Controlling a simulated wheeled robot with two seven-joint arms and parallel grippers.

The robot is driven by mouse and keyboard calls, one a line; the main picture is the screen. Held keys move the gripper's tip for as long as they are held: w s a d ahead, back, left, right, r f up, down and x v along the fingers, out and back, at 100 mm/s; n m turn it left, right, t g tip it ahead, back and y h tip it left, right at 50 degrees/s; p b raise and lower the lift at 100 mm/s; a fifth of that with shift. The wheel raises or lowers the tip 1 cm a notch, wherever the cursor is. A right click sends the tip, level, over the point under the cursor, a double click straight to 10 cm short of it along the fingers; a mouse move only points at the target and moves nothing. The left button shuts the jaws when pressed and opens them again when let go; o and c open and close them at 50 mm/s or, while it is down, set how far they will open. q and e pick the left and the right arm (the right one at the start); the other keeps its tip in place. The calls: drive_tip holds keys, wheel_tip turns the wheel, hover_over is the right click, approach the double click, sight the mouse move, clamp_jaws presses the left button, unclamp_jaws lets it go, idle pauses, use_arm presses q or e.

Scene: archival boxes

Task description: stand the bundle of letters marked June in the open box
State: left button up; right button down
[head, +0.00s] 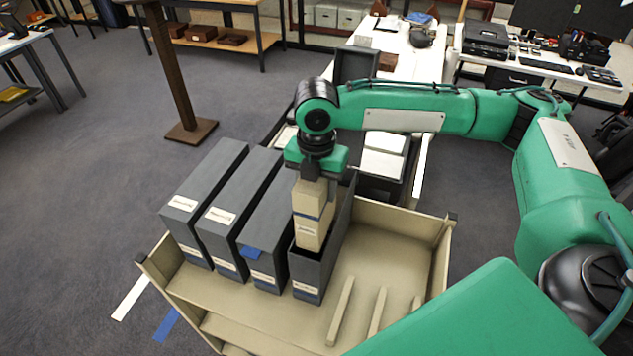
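The bundle of letters (313,205) is a tan upright block with a dark band around it and a pale label too small to read. My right gripper (316,172) is above it and appears shut on its top. The bundle's lower end is inside the mouth of the open grey box (308,278), the rightmost in the row; how deep it reaches is hidden by the box's front wall. The bundle looks nearly upright. My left gripper is not in view.
Dark trays with papers (383,160) lie behind.

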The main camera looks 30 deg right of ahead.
drive_tip(key=shift+f, duration=1.25)
drive_tip(key=shift+f+b, duration=0.6)
drive_tip(key=shift+f, duration=1.65)
drive_tip(key=shift+f+b, duration=0.45)
drive_tip(key=shift+f, duration=1.6)
drive_tip(key=c, duration=0.6)
unclamp_jaws()
drive_tip(key=shift+r, duration=0.1)
